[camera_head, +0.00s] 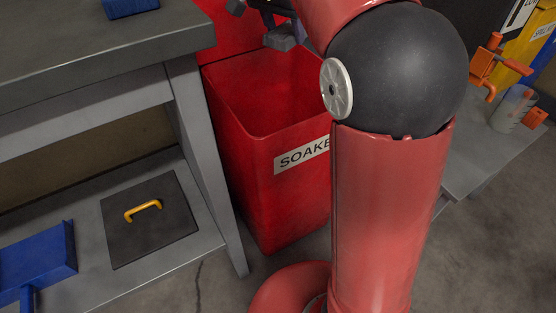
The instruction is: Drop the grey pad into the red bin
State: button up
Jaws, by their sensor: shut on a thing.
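The red bin (275,205) stands on the floor in the middle, open at the top, with a white label reading "SOAKE…" partly hidden by my arm. The part of its inside that shows is bare red. My gripper (258,23) is at the top edge, over the far part of the bin's opening in the picture, and only partly in frame. Its dark grey fingertip parts show. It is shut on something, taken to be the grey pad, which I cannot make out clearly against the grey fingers.
A grey workbench (95,55) stands left, close beside the bin, with a blue object (130,6) on top. Its lower shelf holds a dark plate with a yellow handle (143,208) and a blue dustpan-like object (40,262). Orange tools (490,65) and a jar (512,108) stand right.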

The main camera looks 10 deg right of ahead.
notch_tip(320, 180, down, 6)
jog(key=b, duration=0.5)
jog(key=shift+r, duration=0.25)
jog(key=shift+s+r, duration=0.1)
jog(key=o, duration=1)
jog(key=shift+r, duration=0.1)
jog(key=p+v, duration=0.2)
jog(key=v, duration=0.5)
jog(key=shift+r+p, duration=0.1)
jog(key=shift+p, duration=0.2)
jog(key=shift+a+r, duration=0.1)
jog(key=shift+r, duration=0.1)
